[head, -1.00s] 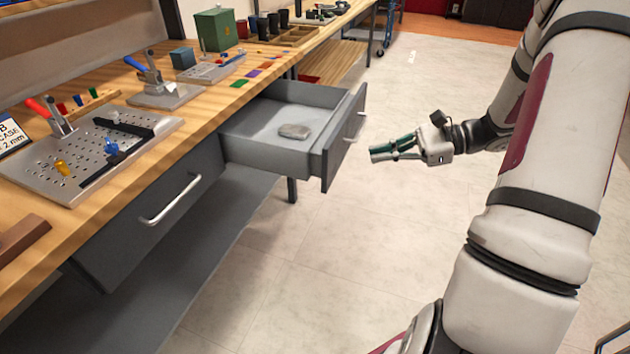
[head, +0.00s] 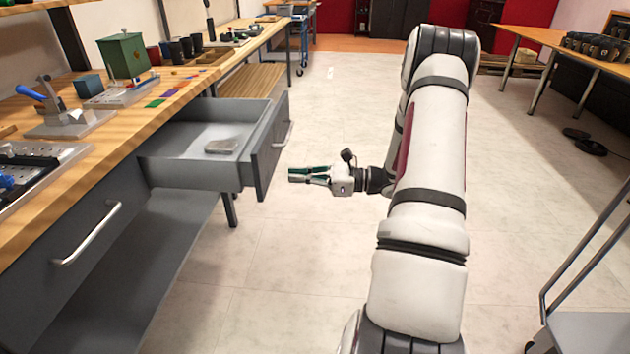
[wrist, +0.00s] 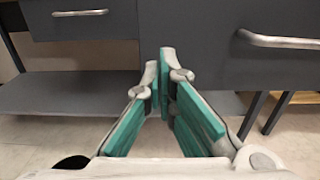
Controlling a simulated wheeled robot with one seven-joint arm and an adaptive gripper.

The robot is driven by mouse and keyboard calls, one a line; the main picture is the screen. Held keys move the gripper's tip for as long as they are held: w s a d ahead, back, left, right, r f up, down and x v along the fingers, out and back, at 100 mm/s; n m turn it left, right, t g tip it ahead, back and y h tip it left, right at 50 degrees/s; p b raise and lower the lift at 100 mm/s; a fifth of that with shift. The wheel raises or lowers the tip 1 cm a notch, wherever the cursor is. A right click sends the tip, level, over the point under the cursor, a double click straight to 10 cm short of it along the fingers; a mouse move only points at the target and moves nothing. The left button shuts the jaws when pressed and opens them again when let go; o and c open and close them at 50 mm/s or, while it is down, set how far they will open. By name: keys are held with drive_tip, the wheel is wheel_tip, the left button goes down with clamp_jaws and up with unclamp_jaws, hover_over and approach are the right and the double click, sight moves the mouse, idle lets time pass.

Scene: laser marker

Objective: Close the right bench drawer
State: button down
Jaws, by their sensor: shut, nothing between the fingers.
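The right bench drawer (head: 190,174) is pulled well out from under the wooden bench top in the head view. Its dark grey front (head: 263,158) has a silver handle (head: 283,136). A small grey block (head: 222,146) lies inside. My gripper (head: 292,175), with green finger pads, is shut and empty, just outside the drawer front and pointing at it. In the wrist view my fingertips (wrist: 160,78) are together before the drawer front (wrist: 215,62), left of its handle (wrist: 280,40). I cannot tell whether they touch it.
The left drawer (head: 75,255) is shut; its front also shows in the wrist view (wrist: 80,22). A lower shelf (head: 150,265) runs beneath. Fixtures and a green box (head: 123,55) stand on the bench. A cart (head: 580,330) stands at the right. The floor beside the bench is clear.

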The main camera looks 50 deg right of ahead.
sight(157, 168)
drive_tip(key=shift+b+x, duration=0.65)
drive_tip(key=shift+x, duration=2.4)
drive_tip(key=x, duration=3.1)
drive_tip(key=shift+w+a, duration=0.1)
drive_tip(key=shift+a, duration=0.05)
drive_tip(key=shift+w+a+r+b, duration=0.15)
drive_tip(key=shift+w+a+b, duration=0.15)
drive_tip(key=shift+w+a, duration=0.1)
